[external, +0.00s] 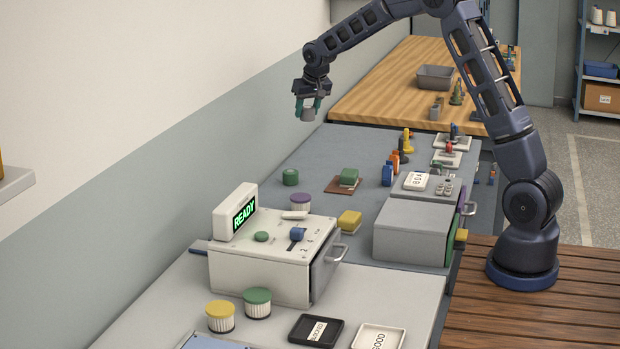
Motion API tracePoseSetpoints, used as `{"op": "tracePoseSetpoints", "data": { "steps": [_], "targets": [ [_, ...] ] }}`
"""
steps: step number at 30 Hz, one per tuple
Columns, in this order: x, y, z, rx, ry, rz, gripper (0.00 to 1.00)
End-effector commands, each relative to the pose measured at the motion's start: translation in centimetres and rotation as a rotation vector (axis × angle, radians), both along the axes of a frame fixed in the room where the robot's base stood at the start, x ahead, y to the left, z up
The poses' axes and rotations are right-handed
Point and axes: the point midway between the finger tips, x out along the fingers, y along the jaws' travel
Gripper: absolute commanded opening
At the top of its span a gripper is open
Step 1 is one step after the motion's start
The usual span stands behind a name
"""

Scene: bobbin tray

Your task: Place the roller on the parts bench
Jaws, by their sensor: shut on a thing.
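My gripper (307,104) is at the upper middle of the external view, pointing down, with its teal fingers shut on a small grey cylindrical piece. This piece looks like the roller (308,115). It hangs in the air, apart from any surface, near the left side of the benches. A wooden-topped bench (375,85) lies at the back and a blue-grey bench (320,155) lies in front of it. No label shows which one is the parts bench. The lower part of the roller is small in view, and its exact height is hard to judge.
A grey bin (435,77) and several small parts stand on the wooden bench's right side. Its left part is clear. The blue-grey bench holds a green round piece (290,177), bottles (387,174) and a grey box (412,230). A machine reading READY (262,280) stands in front.

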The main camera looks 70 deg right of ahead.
Motion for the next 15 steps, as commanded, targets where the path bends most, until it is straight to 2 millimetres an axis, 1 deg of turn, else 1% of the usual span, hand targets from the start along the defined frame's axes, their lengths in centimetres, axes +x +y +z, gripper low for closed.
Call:
{"op": "tracePoseSetpoints", "data": {
  "steps": [1, 5, 6, 11, 12, 14, 15],
  "targets": [
    [1.2, 2.2, 0.1, -0.001, 0.0, 0.027, 0.18],
    [3.7, 7.3, 0.4, 0.0, -0.001, 0.084, 0.18],
    [4.4, 9.0, 0.5, 0.0, -0.001, 0.101, 0.18],
    [6.8, 15.5, 0.8, 0.0, 0.0, 0.17, 0.18],
    [7.4, 17.3, 0.9, 0.0, 0.0, 0.187, 0.18],
    [8.1, 19.8, 1.0, 0.0, 0.0, 0.214, 0.18],
    [8.5, 21.5, 1.1, 0.0, 0.0, 0.231, 0.18]
  ]
}}
